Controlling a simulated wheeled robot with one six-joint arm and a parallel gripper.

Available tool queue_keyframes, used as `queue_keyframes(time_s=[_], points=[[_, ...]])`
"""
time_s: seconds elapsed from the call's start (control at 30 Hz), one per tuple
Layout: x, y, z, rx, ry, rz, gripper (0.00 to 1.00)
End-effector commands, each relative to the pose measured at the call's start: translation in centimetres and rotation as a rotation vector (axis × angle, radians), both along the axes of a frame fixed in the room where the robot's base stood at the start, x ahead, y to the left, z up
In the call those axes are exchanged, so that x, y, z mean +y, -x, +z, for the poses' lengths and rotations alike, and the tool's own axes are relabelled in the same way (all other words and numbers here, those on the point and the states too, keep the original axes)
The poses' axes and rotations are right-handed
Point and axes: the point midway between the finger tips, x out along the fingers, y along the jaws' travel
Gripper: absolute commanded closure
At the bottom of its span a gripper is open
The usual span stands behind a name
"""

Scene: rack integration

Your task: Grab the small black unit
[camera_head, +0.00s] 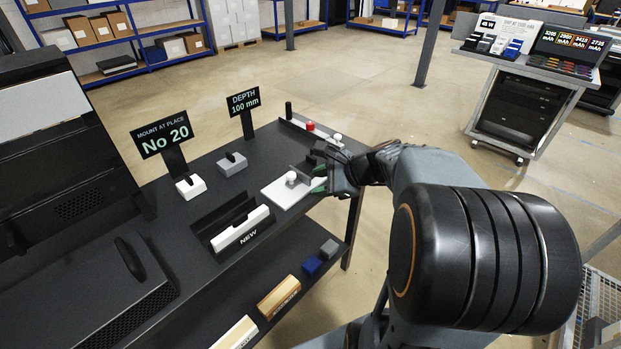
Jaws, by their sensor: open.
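My gripper (319,181) is open at the right edge of the dark workbench (205,167), its green-tipped fingers pointing left. Its jaws are just right of a white knob (291,177) on a light plate (277,194); I see nothing held. Several black items could be the small black unit, and I cannot tell which. One dark block (318,152) lies beside the gripper, partly hidden by it. A small black upright piece (288,110) stands at the bench's far end. A black piece (232,158) sits on a grey block, and another (184,179) on a white block.
A holder marked NEW (248,238) with a white unit stands in front. Signs read "No 20" (162,136) and "DEPTH 100 mm" (243,100). A red knob (310,126) and white knob (337,137) are at the far end. A lower shelf holds several blocks.

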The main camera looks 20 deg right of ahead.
Motion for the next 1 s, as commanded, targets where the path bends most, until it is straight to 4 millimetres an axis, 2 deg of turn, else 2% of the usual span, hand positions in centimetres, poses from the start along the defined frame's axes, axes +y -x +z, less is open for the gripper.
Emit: queue_keyframes(time_s=[0.03,0.2,0.33,0.47,0.73,1.0], points=[[-2.0,-1.2,-1.5,0.013,-0.119,-0.122,0.57],[-7.6,-3.7,-2.2,0.014,-0.437,-0.420,0.57],[-10.3,-4.7,-2.4,0.002,-0.570,-0.534,0.57],[-10.6,-6.4,-2.9,-0.002,-0.620,-0.574,0.57],[-8.8,-10.4,-4.2,-0.003,-0.623,-0.578,0.57],[-8.1,-12.1,-4.7,-0.006,-0.619,-0.579,0.57]])
